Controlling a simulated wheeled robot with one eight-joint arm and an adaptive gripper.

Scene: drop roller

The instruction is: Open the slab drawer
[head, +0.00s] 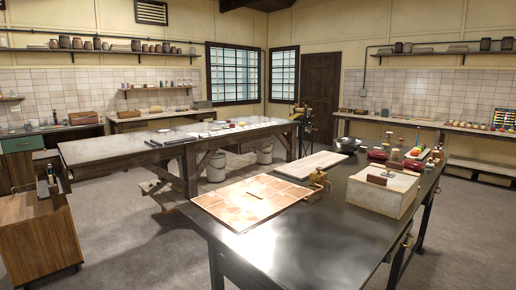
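No drawer in view is labelled as the slab drawer, and I cannot tell which one it is. A green drawer front (17,145) sits under the left counter and looks shut. Another possible drawer front with a small metal handle (405,242) shows at the right side of the dark metal-topped table (300,240); its face is steeply angled and mostly hidden, so whether it is shut is unclear. My gripper is not in view.
Terracotta tiles (252,197), a pale board (312,164) and a wooden box (382,191) lie on the dark table. A long worktable (120,152) stands behind. A wooden cabinet (42,238) stands at left. Grey floor (130,240) is clear between them.

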